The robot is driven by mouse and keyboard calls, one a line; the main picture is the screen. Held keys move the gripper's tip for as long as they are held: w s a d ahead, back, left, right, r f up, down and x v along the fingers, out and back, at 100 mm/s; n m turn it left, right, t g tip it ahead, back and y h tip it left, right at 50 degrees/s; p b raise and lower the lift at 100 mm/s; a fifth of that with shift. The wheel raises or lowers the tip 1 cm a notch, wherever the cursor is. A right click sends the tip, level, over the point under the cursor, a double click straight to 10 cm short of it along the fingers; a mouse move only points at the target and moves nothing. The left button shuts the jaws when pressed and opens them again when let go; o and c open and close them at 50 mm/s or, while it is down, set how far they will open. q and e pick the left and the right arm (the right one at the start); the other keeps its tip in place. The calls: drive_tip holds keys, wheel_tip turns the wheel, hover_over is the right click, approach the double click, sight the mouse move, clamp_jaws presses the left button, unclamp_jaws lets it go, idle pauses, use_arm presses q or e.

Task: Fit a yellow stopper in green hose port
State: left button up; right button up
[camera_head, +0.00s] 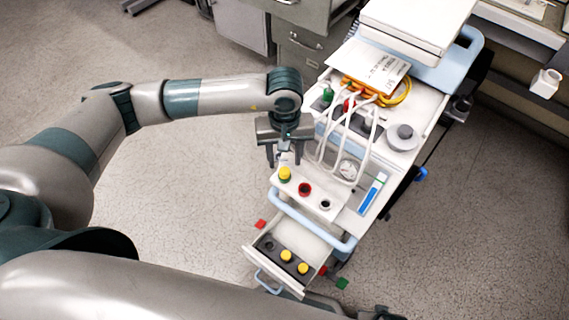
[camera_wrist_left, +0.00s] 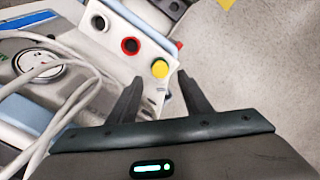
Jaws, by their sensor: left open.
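A yellow stopper (camera_head: 285,173) sits upright in the green-ringed port at the left end of the white port panel (camera_head: 315,196) on the cart. It also shows in the left wrist view (camera_wrist_left: 160,69). The red port (camera_head: 305,189) and the black port (camera_head: 325,204) beside it have dark, empty openings. My left gripper (camera_head: 284,161) is open and empty, pointing down just behind the stopper. In the left wrist view its fingertips (camera_wrist_left: 160,82) are spread on either side of the stopper, apart from it. My right gripper is not in view.
An open drawer (camera_head: 318,248) below holds two yellow stoppers (camera_head: 286,255) (camera_head: 303,268) and one empty hole (camera_head: 268,245). White hoses (camera_head: 331,143) loop close to the left gripper's right. A blue handle rail (camera_head: 312,226) runs in front of the panel.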

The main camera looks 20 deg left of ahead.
use_arm(q)
wheel_tip(320, 180, up, 13)
drive_tip(key=shift+f+b, duration=0.2)
drive_tip(key=shift+b, duration=0.15)
drive_tip(key=shift+s, duration=0.1)
idle(0.5)
